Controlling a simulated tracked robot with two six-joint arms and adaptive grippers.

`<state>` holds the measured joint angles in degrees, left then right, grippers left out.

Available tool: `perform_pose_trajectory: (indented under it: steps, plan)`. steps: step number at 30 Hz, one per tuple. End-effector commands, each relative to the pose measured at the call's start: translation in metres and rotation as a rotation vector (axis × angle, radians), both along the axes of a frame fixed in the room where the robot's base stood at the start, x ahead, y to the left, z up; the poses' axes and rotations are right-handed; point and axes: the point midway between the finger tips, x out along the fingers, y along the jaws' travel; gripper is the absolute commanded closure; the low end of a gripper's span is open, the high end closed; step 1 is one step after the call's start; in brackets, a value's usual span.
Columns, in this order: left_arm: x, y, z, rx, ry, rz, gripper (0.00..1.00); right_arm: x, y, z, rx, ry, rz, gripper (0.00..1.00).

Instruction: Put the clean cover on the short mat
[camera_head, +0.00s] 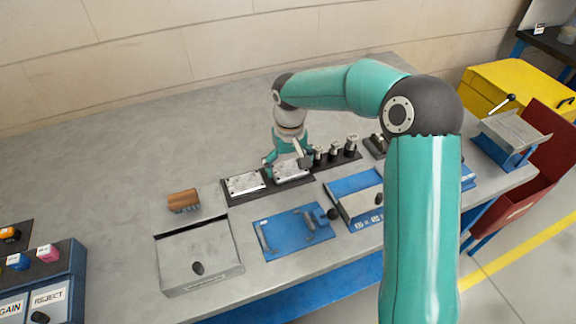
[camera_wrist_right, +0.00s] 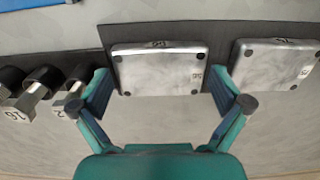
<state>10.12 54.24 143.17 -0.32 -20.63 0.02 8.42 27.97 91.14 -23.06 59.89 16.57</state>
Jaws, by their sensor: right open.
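Two silver rectangular covers lie side by side on a dark mat (camera_head: 228,199) on the grey bench: a left cover (camera_head: 245,183) and a right cover (camera_head: 291,172). In the right wrist view, the right cover (camera_wrist_right: 158,72) lies between the fingers and the left cover (camera_wrist_right: 272,66) lies to the right. Both have dark corner spots and a small label; I cannot tell which is the clean one. My right gripper (camera_head: 287,163) is open over the right cover, fingers (camera_wrist_right: 160,95) on either side, contact unclear. I cannot tell which mat is the short one. My left gripper is out of view.
Several metal-and-black cylinders (camera_head: 335,152) stand right of the covers. A brown brush-like block (camera_head: 184,200) lies left. My right arm hides part of the bench's right side.

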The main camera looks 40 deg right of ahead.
Motion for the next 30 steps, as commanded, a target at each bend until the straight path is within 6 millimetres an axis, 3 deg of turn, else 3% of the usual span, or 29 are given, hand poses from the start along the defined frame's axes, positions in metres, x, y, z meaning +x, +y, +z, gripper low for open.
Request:
perform_pose_trajectory:
  steps: [8,21,30]
  plan:
    - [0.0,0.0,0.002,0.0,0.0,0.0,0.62,0.001,-0.001,0.019,-0.001,-0.004,-0.001,0.0]
    - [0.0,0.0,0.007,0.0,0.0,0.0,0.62,0.001,0.0,0.103,0.0,-0.004,-0.001,0.0]
    - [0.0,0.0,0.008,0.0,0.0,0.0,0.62,0.0,-0.001,0.123,0.0,0.0,-0.001,0.0]
